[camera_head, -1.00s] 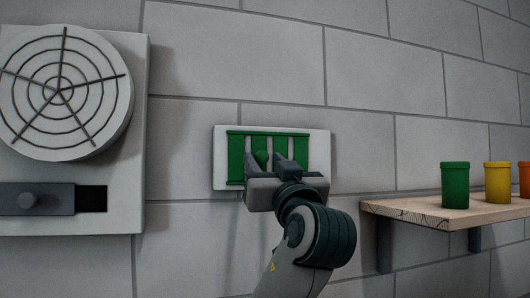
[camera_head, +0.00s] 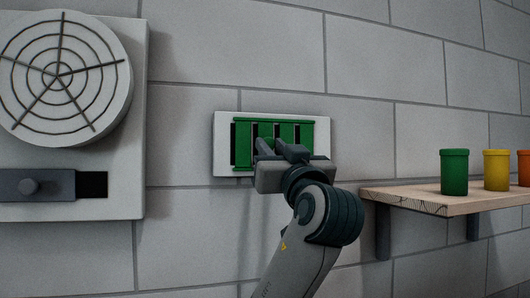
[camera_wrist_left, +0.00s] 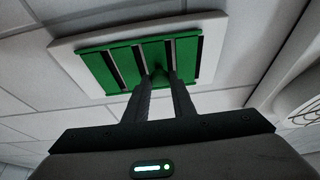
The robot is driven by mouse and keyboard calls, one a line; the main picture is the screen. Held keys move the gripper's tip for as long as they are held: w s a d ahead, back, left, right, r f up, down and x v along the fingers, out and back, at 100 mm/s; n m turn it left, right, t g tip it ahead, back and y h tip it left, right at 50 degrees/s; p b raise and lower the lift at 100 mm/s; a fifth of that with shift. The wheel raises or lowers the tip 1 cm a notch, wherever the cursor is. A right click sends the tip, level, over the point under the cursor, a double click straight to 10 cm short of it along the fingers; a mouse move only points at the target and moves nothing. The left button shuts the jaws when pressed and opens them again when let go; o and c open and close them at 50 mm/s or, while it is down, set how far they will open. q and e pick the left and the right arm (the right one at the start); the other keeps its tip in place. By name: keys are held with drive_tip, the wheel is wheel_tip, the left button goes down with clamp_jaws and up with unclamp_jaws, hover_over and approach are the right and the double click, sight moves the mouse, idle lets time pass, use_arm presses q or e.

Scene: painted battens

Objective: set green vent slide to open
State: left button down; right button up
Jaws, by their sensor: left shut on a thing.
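The green vent slide (camera_head: 242,148) sits in a white wall plate (camera_head: 223,165). Dark slots show between its green bars. The slide also shows in the wrist view (camera_wrist_left: 124,67), where narrow dark and pale gaps lie between the bars. My left gripper (camera_head: 278,148) is at the front of the slide. In the wrist view its fingers (camera_wrist_left: 160,80) are closed around the green knob (camera_wrist_left: 157,73) on the slide. The knob is hidden behind the fingers in the head view. My right gripper is in neither view.
A round grille (camera_head: 62,75) is on a panel at the left, above a grey slider with a knob (camera_head: 30,187). A wooden shelf (camera_head: 420,198) at the right holds green (camera_head: 454,172), yellow (camera_head: 496,170) and orange cups. The wall between is clear.

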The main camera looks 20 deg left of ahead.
use_arm(q)
drive_tip(key=shift+w+d, duration=0.3)
drive_tip(key=shift+d, duration=0.2)
drive_tip(key=c, duration=1.5)
unclamp_jaws()
drive_tip(key=shift+d, duration=0.1)
drive_tip(key=shift+c, duration=0.2)
drive_tip(key=shift+w+d, duration=0.15)
drive_tip(key=shift+d, duration=0.05)
drive_tip(key=shift+a+f, duration=0.1)
